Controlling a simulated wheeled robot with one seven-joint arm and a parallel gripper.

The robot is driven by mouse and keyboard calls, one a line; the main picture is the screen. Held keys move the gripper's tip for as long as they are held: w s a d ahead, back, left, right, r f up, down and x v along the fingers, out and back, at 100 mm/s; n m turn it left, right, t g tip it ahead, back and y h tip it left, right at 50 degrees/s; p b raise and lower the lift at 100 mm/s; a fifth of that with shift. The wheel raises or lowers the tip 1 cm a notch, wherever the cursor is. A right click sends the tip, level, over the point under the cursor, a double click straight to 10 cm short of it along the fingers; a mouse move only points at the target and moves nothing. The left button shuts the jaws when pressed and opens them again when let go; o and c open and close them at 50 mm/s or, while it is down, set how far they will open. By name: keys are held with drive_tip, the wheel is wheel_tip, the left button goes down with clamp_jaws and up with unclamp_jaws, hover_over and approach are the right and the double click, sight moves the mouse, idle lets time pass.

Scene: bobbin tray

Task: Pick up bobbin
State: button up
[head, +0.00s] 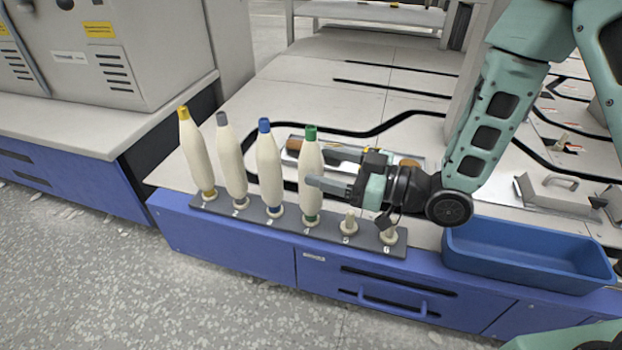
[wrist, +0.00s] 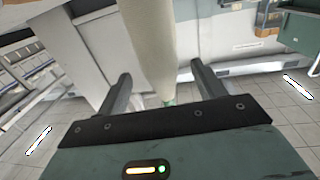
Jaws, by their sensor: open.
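Several cream bobbins stand upright on numbered pegs of a dark tray (head: 333,235) in the head view. Their tops are yellow (head: 195,150), grey (head: 231,160), blue (head: 269,165) and green (head: 310,160). The two pegs at the right end, 5 (head: 348,222) and 6 (head: 389,234), are empty. My gripper (head: 325,177) reaches in from the right at the green-topped bobbin. In the wrist view my gripper (wrist: 160,92) is open, with a bobbin (wrist: 150,45) between or just beyond its two fingers. I cannot tell whether either finger touches it.
A blue bin (head: 530,258) stands right of the tray on the bench. A grey cabinet (head: 110,50) stands on a separate bench at the left. Metal parts (head: 560,190) lie at the right.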

sight(302, 160)
drive_tip(key=b+x, duration=0.1)
drive_tip(key=x, duration=0.4)
drive_tip(key=shift+f+b, duration=0.1)
drive_tip(key=shift+b, duration=0.3)
drive_tip(key=shift+w+a, duration=0.15)
drive_tip(key=shift+a, duration=0.15)
drive_tip(key=c, duration=1.1)
